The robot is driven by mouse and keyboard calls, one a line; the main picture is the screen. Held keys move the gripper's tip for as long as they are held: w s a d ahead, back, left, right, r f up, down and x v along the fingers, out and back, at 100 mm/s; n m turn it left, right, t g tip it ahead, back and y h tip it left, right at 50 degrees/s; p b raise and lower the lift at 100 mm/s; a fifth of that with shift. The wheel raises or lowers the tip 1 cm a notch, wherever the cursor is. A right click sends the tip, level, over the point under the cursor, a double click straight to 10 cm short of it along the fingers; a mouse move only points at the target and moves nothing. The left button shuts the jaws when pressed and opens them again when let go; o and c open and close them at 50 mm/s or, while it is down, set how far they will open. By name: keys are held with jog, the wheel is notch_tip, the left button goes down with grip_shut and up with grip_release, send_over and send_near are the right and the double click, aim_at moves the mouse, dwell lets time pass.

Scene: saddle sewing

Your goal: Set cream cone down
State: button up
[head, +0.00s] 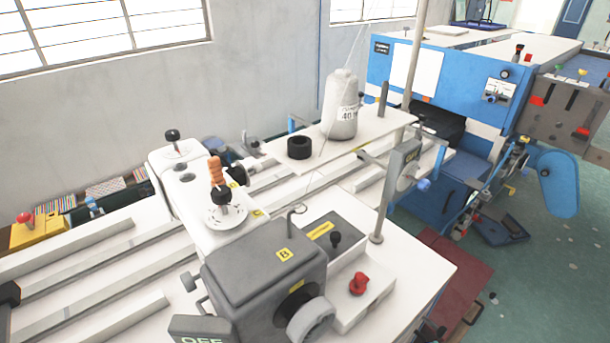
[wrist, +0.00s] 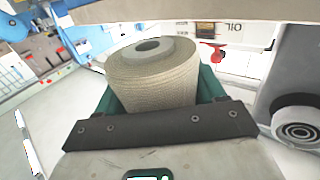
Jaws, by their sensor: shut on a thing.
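A cream cone (wrist: 152,82) of thread fills the middle of the wrist view, its round end with the dark hole toward the top. My gripper (wrist: 158,95) is shut on it, with green fingers at its left and right sides behind a dark bar. The cone's lower part is hidden by that bar. I cannot see my gripper or the held cone in the head view. A separate whitish cone (head: 342,112) with a "40" label stands upright on a white shelf (head: 385,130) in the head view.
A black ring-shaped piece (head: 299,148) sits on the shelf left of the standing cone. A thin post (head: 413,60) rises near the shelf's right end. A grey box marked B (head: 265,262) and a red knob (head: 358,284) are in front. A blue machine (head: 455,80) stands behind.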

jog(key=shift+s+d, duration=0.2)
jog(key=shift+w+a, duration=0.15)
jog(key=shift+w, duration=0.05)
jog(key=shift+w+a+r, duration=0.15)
jog(key=shift+w, duration=0.1)
jog(key=shift+f+b, duration=0.35)
jog(key=shift+f, duration=0.05)
notch_tip(320, 180, down, 5)
jog(key=b, duration=0.5)
jog(key=shift+a+r, duration=0.1)
jog(key=shift+r, duration=0.05)
